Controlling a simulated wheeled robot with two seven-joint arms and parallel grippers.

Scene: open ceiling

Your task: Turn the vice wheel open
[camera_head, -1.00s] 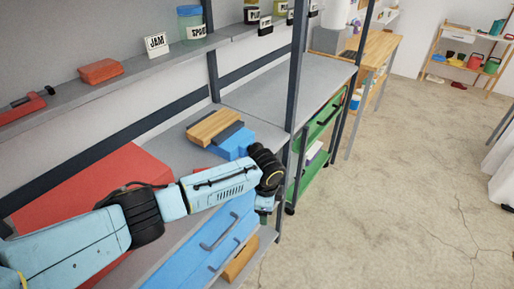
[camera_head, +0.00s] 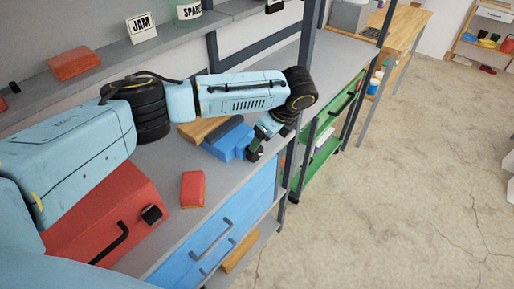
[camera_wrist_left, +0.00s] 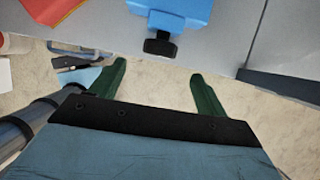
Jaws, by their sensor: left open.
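The blue vice (camera_head: 229,139) with a wooden block (camera_head: 203,129) at its jaws sits on the grey bench near its front edge. In the left wrist view the blue vice body (camera_wrist_left: 180,14) is at the top, with its black wheel (camera_wrist_left: 160,46) hanging over the bench edge. My left gripper (camera_head: 256,149) is at the front of the vice. In the wrist view its green fingers (camera_wrist_left: 155,80) are spread wide and empty, with the wheel beyond and roughly between them, apart from both. In the head view the wheel is hard to tell from the gripper.
A red toolbox (camera_head: 105,220) and a small red block (camera_head: 193,189) are on the bench left of the vice. Blue drawers (camera_head: 225,225) are below. A shelf post (camera_head: 303,95) stands right of my wrist. The floor (camera_head: 400,180) in front is clear.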

